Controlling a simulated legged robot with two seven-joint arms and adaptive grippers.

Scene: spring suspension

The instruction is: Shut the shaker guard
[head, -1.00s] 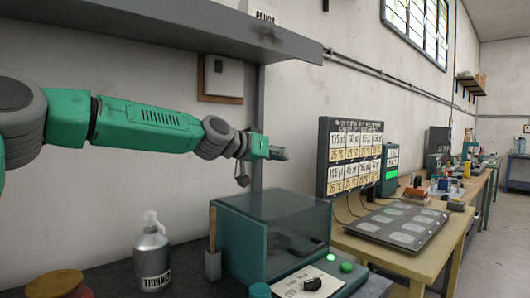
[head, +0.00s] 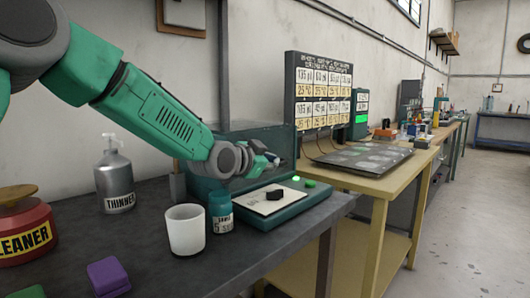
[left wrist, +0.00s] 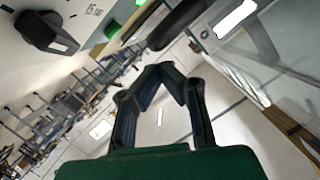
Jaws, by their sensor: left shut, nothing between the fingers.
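The shaker is a teal box (head: 262,212) on the dark bench, with a pale control panel, a black knob (head: 274,193) and lit green buttons. Its guard (head: 268,138) is a see-through smoky cover over the back part. My arm hides part of it, and I cannot tell whether it is fully down. My left gripper (head: 270,161) is shut and empty, in front of the guard and above the panel. In the left wrist view its fingers (left wrist: 163,68) come together, with the knob (left wrist: 45,32) at upper left and a dark rounded bar (left wrist: 182,22) beyond the fingertips. My right gripper is out of view.
A white cup (head: 186,230) and a small teal jar (head: 221,212) stand close in front of the shaker's left side. A thinner bottle (head: 115,180), red cleaner can (head: 22,230) and purple block (head: 107,276) stand left. A yellow table (head: 385,180) adjoins at right.

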